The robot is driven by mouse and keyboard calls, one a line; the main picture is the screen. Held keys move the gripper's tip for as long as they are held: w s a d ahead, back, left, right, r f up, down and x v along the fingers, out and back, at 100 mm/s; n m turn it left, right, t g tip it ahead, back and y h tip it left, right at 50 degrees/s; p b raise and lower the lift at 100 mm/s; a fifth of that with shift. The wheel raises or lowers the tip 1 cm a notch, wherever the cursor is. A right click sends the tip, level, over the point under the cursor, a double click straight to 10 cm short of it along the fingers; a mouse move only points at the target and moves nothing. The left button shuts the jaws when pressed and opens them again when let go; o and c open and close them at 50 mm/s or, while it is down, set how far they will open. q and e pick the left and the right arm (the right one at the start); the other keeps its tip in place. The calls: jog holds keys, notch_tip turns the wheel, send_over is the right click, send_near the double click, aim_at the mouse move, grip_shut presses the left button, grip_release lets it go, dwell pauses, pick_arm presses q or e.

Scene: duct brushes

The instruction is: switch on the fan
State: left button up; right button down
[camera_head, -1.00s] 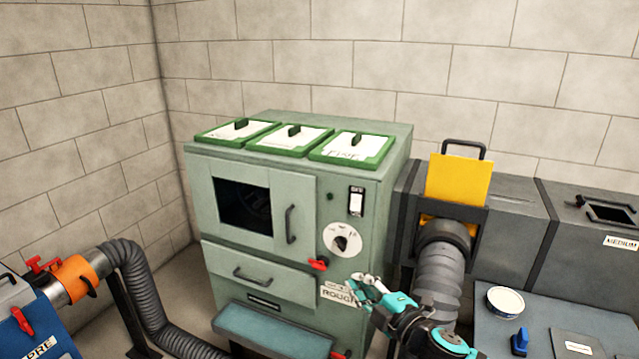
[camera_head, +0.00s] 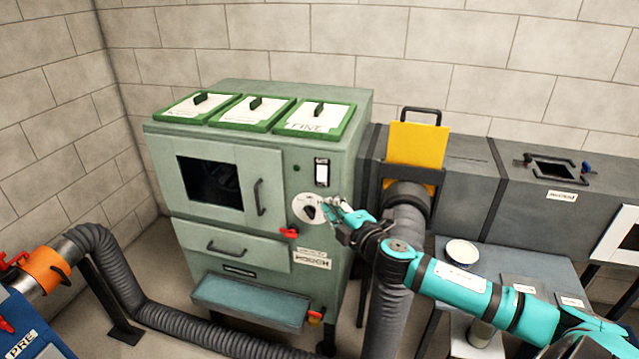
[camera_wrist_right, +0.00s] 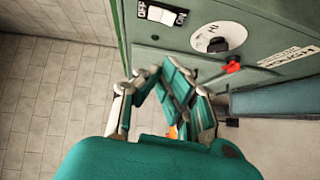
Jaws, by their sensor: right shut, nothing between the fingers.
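The fan cabinet is a pale green machine (camera_head: 275,155) standing against the wall. Its white rocker switch (camera_head: 322,173) sits in a dark plate high on the right of the front; it also shows in the right wrist view (camera_wrist_right: 158,14). Below it is a round white dial (camera_head: 303,210) with a dark knob, also in the right wrist view (camera_wrist_right: 219,40). My right gripper (camera_head: 332,205) is shut and empty, in front of the panel beside the dial and below the switch. In the right wrist view its fingers (camera_wrist_right: 165,75) appear short of the panel. My left gripper is out of view.
A red lever (camera_head: 289,232) juts out below the dial. A yellow plate (camera_head: 417,145) stands in the grey duct (camera_head: 470,185) on the right, above a flexible hose. A side table (camera_head: 520,262) with a white round dish (camera_head: 462,252) stands at right.

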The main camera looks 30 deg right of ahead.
aim_at(322, 174)
jog(key=shift+w+d+f+p, duration=0.2)
jog(key=shift+w+d+p, duration=0.3)
jog(key=shift+w, duration=1.3)
jog(key=shift+w+d+f+p, duration=0.25)
jog(key=shift+w+d, duration=0.5)
jog(key=shift+w, duration=1.1)
jog(key=shift+w+d+f+p, duration=0.15)
jog(key=shift+w+d+p, duration=0.35)
jog(key=shift+w, duration=1.3)
